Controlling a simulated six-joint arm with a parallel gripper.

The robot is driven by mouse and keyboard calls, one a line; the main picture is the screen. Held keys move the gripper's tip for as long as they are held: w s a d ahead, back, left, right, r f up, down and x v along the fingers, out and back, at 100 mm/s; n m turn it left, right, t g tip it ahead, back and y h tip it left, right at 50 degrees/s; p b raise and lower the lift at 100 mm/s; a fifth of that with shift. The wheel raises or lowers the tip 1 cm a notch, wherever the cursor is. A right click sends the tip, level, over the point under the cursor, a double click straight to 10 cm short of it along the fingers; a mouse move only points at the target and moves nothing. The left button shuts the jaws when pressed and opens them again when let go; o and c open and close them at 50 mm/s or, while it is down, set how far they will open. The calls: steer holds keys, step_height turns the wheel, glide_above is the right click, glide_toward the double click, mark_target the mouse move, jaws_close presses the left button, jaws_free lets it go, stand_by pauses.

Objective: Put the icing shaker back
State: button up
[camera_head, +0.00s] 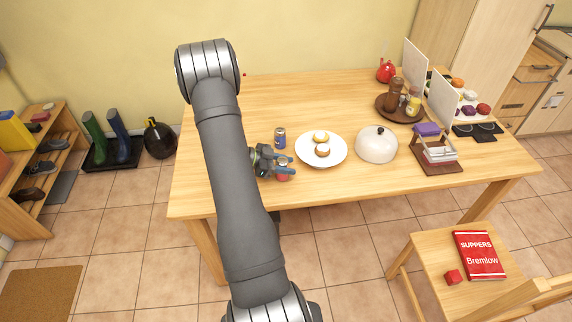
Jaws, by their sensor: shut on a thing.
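My gripper (286,168) reaches in from the left over the front left of the table. It is shut on a small upright reddish and grey container (283,175), which looks like the icing shaker. The fingers hide part of it, and I cannot tell whether its base touches the table. A blue and red can-like container (280,138) stands just behind the gripper, apart from it. A white plate (337,160) with two buns (321,138) lies to the right of the gripper.
A pale dome cover (376,147) stands right of the plate. Further right are a rack on a brown base (439,166), a round brown tray (384,112) with bottles, and upright white panels (414,66). The table's back left (290,100) is clear.

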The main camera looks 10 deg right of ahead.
steer(key=o, duration=1)
steer(key=shift+f, duration=0.15)
steer(key=shift+o, duration=0.2)
steer(key=shift+a+r, duration=0.15)
steer(key=shift+r, duration=0.1)
steer(key=v, duration=1.1)
steer(key=shift+a, duration=0.35)
